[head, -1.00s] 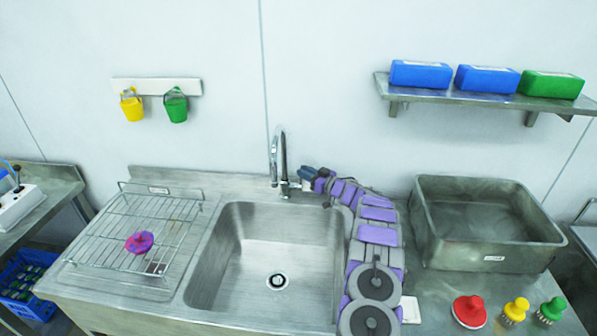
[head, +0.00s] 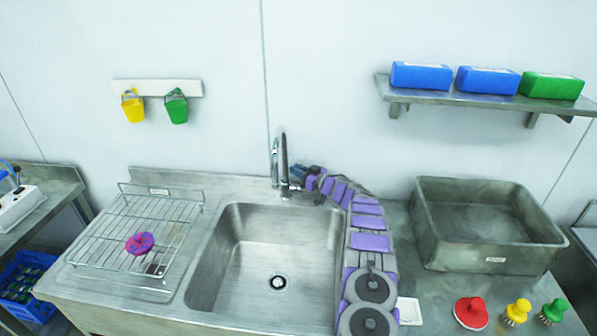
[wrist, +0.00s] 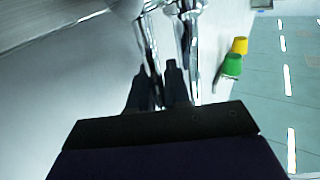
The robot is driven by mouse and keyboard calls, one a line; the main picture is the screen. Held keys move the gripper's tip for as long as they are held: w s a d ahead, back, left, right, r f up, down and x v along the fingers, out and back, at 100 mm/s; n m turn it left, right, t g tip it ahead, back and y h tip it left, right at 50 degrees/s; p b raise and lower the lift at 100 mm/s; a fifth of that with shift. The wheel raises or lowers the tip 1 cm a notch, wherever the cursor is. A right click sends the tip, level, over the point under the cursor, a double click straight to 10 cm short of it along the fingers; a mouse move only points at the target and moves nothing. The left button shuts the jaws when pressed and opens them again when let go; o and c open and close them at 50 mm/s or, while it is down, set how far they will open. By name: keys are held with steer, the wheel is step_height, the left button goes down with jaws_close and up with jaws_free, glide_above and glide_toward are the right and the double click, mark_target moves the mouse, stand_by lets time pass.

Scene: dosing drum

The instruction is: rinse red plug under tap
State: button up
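A red piece with a round base and a knob (head: 470,312), which looks like the red plug, stands on the counter at the lower right in the head view. The chrome tap (head: 282,158) rises behind the sink (head: 232,275); I see no water stream. My gripper (head: 303,171) is beside the tap on its right, away from the red piece. In the wrist view, my two dark fingers (wrist: 158,72) lie along the chrome tap parts (wrist: 190,35). A narrow gap shows between them, but I cannot tell whether they grip any metal.
A wire rack (head: 120,220) left of the sink bears a pink-purple round piece (head: 139,243). Yellow (head: 517,310) and green (head: 552,310) brushes stand right of the red piece. A deep metal tub (head: 490,262) stands at the right. The sink basin looks empty.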

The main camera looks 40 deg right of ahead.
jaws_close()
steer(key=shift+s+a+n+t, duration=0.35)
steer(key=shift+n+t, duration=0.05)
steer(key=shift+n, duration=0.2)
steer(key=shift+o, duration=2.1)
jaws_free()
steer(key=shift+s+d, duration=0.1)
steer(key=s+d+f+p, duration=0.1)
steer(key=s+p, duration=0.1)
steer(key=s, duration=1.5)
steer(key=shift+d+f, duration=0.2)
steer(key=shift+d, duration=0.1)
